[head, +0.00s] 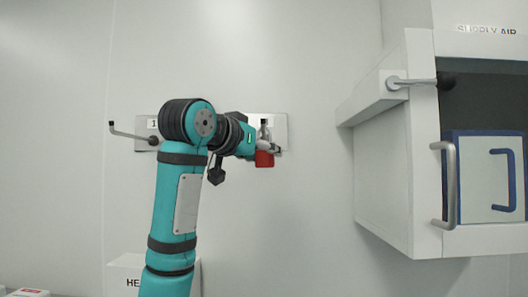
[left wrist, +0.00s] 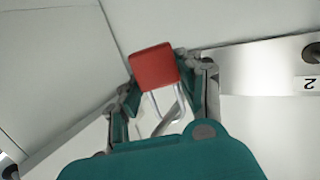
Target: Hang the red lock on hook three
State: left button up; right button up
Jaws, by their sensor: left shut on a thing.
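The red lock (head: 264,159) hangs body-down at the tip of my left gripper (head: 266,146), against the right part of a wall-mounted hook plate (head: 281,125). In the left wrist view, the red lock (left wrist: 154,67) sits between the two fingers of my left gripper (left wrist: 160,76), which is shut on it. Its metal shackle (left wrist: 153,103) points toward the palm, with a curved metal bar close by. I cannot tell whether the shackle is around a hook. Hook three is not clearly visible; my arm hides the middle of the plate. My right gripper is not in view.
A hook (head: 130,134) sticks out at the plate's left end, near label 1. In the left wrist view, a label 2 (left wrist: 311,83) shows upside down. A white cabinet (head: 385,190) with handles stands right. The wall between is clear.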

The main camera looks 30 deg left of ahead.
pick_arm(q)
jog(key=o, duration=1.3)
jog(key=shift+c, duration=0.2)
jog(key=s+r, duration=0.1)
jog(key=s, duration=1.1)
jog(key=shift+a+r, duration=0.4)
jog(key=shift+a, duration=0.05)
jog(key=shift+f, duration=0.1)
